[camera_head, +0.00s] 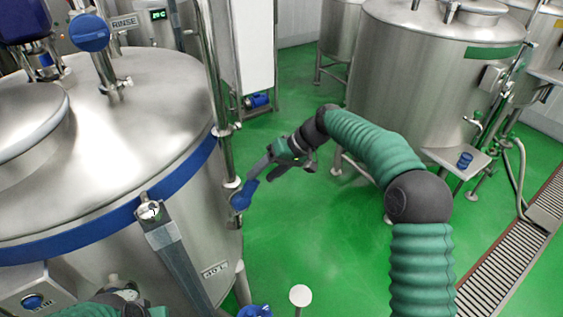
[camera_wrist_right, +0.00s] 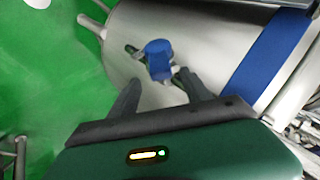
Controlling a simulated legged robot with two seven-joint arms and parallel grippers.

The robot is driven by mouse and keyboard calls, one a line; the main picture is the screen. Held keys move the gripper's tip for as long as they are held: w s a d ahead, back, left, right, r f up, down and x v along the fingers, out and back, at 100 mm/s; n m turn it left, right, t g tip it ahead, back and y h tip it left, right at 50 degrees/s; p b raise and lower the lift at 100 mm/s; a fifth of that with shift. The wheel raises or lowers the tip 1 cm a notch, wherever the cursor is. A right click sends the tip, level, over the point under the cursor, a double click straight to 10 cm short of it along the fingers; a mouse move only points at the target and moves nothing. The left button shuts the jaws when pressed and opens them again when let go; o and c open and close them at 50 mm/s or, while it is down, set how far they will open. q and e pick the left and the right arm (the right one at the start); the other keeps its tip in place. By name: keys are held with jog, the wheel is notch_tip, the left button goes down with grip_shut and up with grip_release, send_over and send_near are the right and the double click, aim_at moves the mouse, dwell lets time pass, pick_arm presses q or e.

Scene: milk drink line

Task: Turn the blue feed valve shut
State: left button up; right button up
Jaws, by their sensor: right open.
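The blue feed valve handle (camera_head: 243,194) is low beside the pipe on the right side of the near steel tank. In the right wrist view the blue handle (camera_wrist_right: 158,58) lies just beyond the fingertips, roughly between them. My right gripper (camera_head: 264,172) is open and empty, pointing at the handle from the right. Its two dark fingers (camera_wrist_right: 161,80) are spread apart in the wrist view. I cannot tell whether a finger touches the handle. Part of my left arm shows at the bottom left edge; its fingers cannot be made out.
The near tank (camera_head: 140,130) with a blue band fills the left. A blue round knob (camera_head: 88,33) by a RINSE sign stands on its top. A vertical pipe (camera_head: 215,80) rises above the valve. Another tank (camera_head: 410,80) stands at the back right. Green floor (camera_head: 320,240) lies open between.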

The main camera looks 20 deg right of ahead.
jog(key=b+v, duration=0.1)
jog(key=v, duration=0.9)
jog(key=shift+w+d+r, duration=0.2)
jog(key=shift+d, duration=0.15)
jog(key=shift+c, duration=0.3)
